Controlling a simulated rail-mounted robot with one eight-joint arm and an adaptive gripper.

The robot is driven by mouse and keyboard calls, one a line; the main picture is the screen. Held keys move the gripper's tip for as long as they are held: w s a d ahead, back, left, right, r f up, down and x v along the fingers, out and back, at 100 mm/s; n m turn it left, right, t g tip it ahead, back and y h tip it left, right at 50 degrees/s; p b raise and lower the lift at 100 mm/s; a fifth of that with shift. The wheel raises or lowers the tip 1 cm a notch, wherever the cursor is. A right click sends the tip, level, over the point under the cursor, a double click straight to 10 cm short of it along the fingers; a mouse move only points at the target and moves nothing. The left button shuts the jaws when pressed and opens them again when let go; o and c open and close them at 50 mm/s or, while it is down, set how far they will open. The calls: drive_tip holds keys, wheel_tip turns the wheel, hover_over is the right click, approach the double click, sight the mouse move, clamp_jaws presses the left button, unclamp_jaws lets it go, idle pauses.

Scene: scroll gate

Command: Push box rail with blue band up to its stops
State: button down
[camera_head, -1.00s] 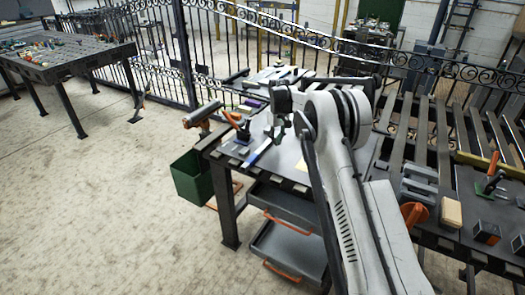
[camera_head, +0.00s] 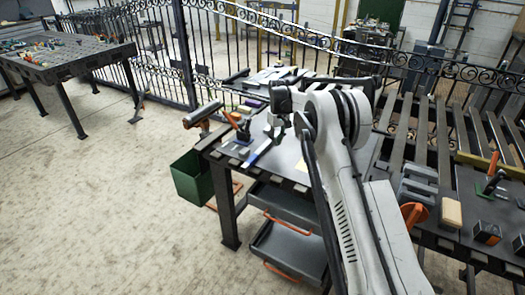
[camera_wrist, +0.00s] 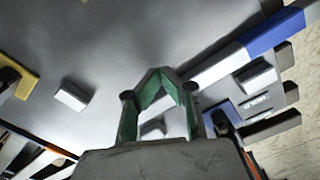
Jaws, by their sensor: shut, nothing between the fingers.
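The box rail with the blue band (camera_wrist: 222,64) is a pale bar lying on the grey table top (camera_wrist: 120,40). It runs from beside my gripper to the upper right in the wrist view, with its blue band (camera_wrist: 272,36) toward the far end. In the head view the rail (camera_head: 262,150) lies near the table's left corner. My gripper (camera_wrist: 155,74) has green fingers that meet at the tips, empty, close to the rail's near end. I cannot tell whether they touch. A grey block (camera_wrist: 255,74) sits beside the rail near the band; contact is unclear.
A loose grey block (camera_wrist: 70,95) lies on the table left of my gripper. An orange-handled clamp (camera_head: 238,124) stands at the table's left edge, above a green bin (camera_head: 190,178). Grey clamps (camera_head: 418,185) and a tan block (camera_head: 452,213) are at the right.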

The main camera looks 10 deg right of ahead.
sight(268, 142)
drive_tip(key=shift+f+b, duration=0.9)
drive_tip(key=shift+f, duration=0.4)
drive_tip(key=shift+r, duration=0.2)
idle(0.6)
idle(0.3)
drive_tip(key=shift+w+a+b, duration=0.2)
drive_tip(key=shift+w+a, duration=0.5)
drive_tip(key=shift+a, duration=0.2)
drive_tip(key=shift+w+a+b, duration=0.2)
drive_tip(key=shift+w+a, duration=0.5)
drive_tip(key=shift+a, duration=0.15)
drive_tip(key=shift+s+d+b, duration=0.45)
drive_tip(key=shift+s+d, duration=0.35)
drive_tip(key=shift+d, duration=0.15)
drive_tip(key=shift+r, duration=0.1)
wheel_tip(268, 142, up, 8)
drive_tip(key=p, duration=0.2)
idle(0.7)
